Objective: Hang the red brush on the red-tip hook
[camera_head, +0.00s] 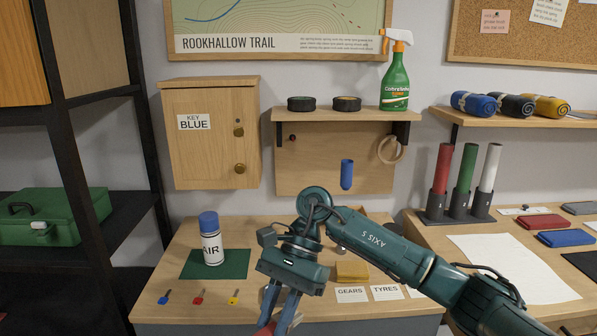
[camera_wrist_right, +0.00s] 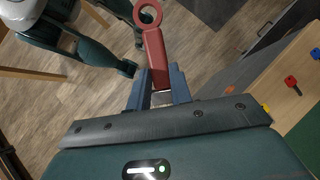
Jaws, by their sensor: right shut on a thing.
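My right gripper (camera_head: 275,312) hangs low at the front edge of the bench in the head view, fingers pointing down. It is shut on the red brush (camera_wrist_right: 155,58). In the right wrist view the brush's flat red handle sticks out between the fingers (camera_wrist_right: 158,88), ending in a ring. Only a bit of red shows at the bottom edge of the head view; the bristles are not visible. The wooden hook board (camera_head: 312,178) is on the wall behind, with a blue cylindrical item on it (camera_head: 347,174). My left gripper is not in view.
A shelf (camera_head: 350,115) with two dark discs and a green spray bottle (camera_head: 395,85) tops the board. A tan ring (camera_head: 390,150) hangs at its right. An air can (camera_head: 211,240) and several keys are on the bench. A key cabinet (camera_head: 210,150) is left.

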